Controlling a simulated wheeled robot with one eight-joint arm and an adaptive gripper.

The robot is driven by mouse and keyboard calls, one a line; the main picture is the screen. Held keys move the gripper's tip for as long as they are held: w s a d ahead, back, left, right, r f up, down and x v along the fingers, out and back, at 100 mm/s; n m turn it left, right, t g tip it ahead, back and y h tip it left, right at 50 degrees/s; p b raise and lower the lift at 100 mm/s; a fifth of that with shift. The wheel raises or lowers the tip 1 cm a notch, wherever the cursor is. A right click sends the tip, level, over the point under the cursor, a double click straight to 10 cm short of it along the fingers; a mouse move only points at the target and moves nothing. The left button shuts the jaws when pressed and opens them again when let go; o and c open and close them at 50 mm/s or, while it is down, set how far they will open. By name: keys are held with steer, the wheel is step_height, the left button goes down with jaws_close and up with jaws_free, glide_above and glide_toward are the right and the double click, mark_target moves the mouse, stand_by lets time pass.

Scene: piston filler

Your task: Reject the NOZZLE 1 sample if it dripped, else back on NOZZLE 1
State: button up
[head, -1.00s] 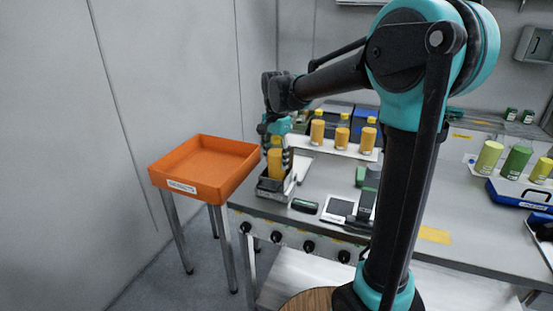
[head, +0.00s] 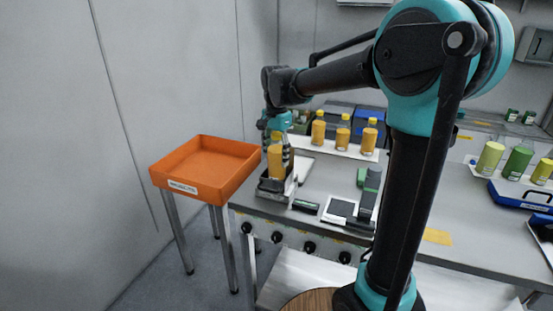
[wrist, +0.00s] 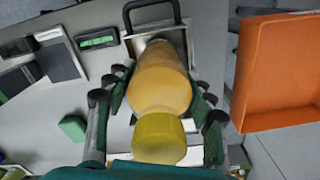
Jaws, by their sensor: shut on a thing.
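A sample bottle with orange-yellow contents and a yellow cap (wrist: 160,85) is between the fingers of my gripper (wrist: 158,115), which is shut on it. In the head view the bottle (head: 275,160) is upright, over or in a small dark tray with a handle (head: 272,190) at the bench's left end. I cannot tell if its base touches the tray. The orange bin (head: 205,160) stands left of the bench, with a white label on its front; it also shows in the wrist view (wrist: 270,70). Whether the sample dripped cannot be told.
Several similar orange bottles (head: 342,138) stand on a white shelf behind. A small green-display meter (head: 305,206) and a dark-plated scale (head: 340,211) lie right of the tray. Green cylinders (head: 517,163) and a blue case (head: 520,194) are at the far right.

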mark_target(276, 133)
steer(key=shift+r, duration=2.7)
